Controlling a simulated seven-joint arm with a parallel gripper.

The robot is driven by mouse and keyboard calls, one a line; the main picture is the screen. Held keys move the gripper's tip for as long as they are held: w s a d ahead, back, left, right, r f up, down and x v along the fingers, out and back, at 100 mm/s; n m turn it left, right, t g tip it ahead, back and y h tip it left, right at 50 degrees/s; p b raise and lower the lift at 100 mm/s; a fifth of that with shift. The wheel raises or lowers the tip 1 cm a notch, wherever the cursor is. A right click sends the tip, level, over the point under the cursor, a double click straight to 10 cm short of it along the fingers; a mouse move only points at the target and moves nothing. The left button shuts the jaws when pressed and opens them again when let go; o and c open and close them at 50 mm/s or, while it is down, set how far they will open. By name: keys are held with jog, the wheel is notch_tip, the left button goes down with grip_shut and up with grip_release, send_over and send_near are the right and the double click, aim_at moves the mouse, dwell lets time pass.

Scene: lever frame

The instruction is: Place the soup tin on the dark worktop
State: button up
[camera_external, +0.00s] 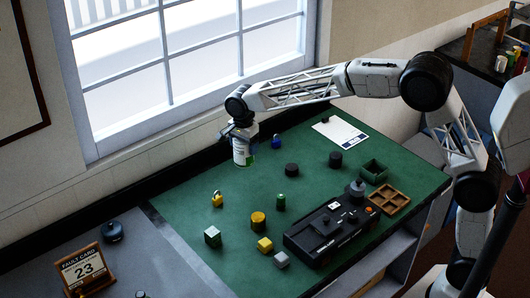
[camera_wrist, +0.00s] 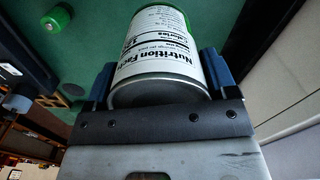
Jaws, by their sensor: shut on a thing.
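The soup tin (camera_external: 243,153) is white with a nutrition label and a green end. My gripper (camera_external: 239,133) is shut on it and holds it upright above the far side of the green work surface, near the window. In the wrist view the tin (camera_wrist: 158,55) fills the space between the two blue fingers of my gripper (camera_wrist: 160,82). A dark grey worktop (camera_external: 160,262) adjoins the green surface at the lower left. Another dark counter (camera_external: 483,48) is at the upper right, behind my arm.

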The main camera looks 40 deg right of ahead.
notch_tip(320, 180, up, 4)
jog(key=shift+r, duration=0.2)
jog(key=s+a+n, duration=1)
jog(key=s+a, duration=2.1)
jog(key=a, duration=0.4)
notch_tip(320, 180, down, 10)
jog(key=shift+s+a, duration=0.25)
jog(key=shift+s, duration=0.15)
jog(key=shift+w+a, duration=0.1)
jog(key=w+a+f, duration=0.1)
jog(key=w+a, duration=0.8)
jog(key=a, duration=0.3)
jog(key=shift+w+a+f, duration=0.2)
jog(key=shift+w+a, duration=0.05)
jog(key=shift+w, duration=0.1)
jog(key=shift+f, duration=1.75)
jog(key=shift+f, duration=0.15)
